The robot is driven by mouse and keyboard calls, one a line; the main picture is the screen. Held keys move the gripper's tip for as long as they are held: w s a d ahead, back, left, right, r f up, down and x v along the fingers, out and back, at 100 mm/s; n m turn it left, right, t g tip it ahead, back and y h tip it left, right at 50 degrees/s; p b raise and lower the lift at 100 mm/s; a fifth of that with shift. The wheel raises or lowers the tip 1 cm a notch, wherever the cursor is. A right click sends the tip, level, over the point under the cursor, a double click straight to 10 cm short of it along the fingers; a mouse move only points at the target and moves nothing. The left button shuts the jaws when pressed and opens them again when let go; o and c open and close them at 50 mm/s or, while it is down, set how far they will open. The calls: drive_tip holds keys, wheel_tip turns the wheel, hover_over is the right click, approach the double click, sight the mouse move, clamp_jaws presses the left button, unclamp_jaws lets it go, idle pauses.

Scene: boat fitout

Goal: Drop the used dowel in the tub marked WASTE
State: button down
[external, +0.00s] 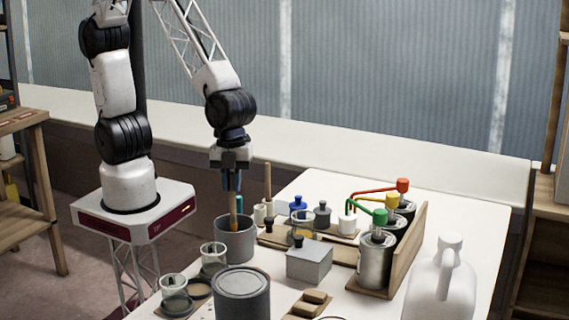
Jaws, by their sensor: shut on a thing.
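My gripper (231,184) points down over the near-left part of the white table. It is shut on a tan-orange dowel (233,208), which hangs roughly upright below the fingers. The dowel's lower end overlaps the mouth of an open grey tub (236,247); I cannot tell how deep inside it is. No WASTE marking is readable on this tub. A second grey round container (241,296) stands in front, its top looking covered. Another thin wooden stick (267,180) stands upright just right of the gripper.
Glass jars (213,259) stand left of the tub. A grey box (309,261), small bottles (322,214) and a wooden rack with pump-topped cans (375,262) fill the middle. A white jug (441,283) stands front right. The table's far right is clear.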

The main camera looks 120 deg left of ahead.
drive_tip(key=shift+f, duration=0.3)
drive_tip(key=c, duration=1)
unclamp_jaws()
drive_tip(key=shift+c, duration=0.2)
drive_tip(key=shift+r, duration=0.15)
drive_tip(key=shift+s+a+r, duration=0.1)
drive_tip(key=shift+a+r, duration=0.1)
drive_tip(key=shift+r, duration=1.7)
drive_tip(key=shift+s+a+r, duration=0.1)
drive_tip(key=shift+a+r, duration=0.1)
drive_tip(key=shift+r, duration=1.65)
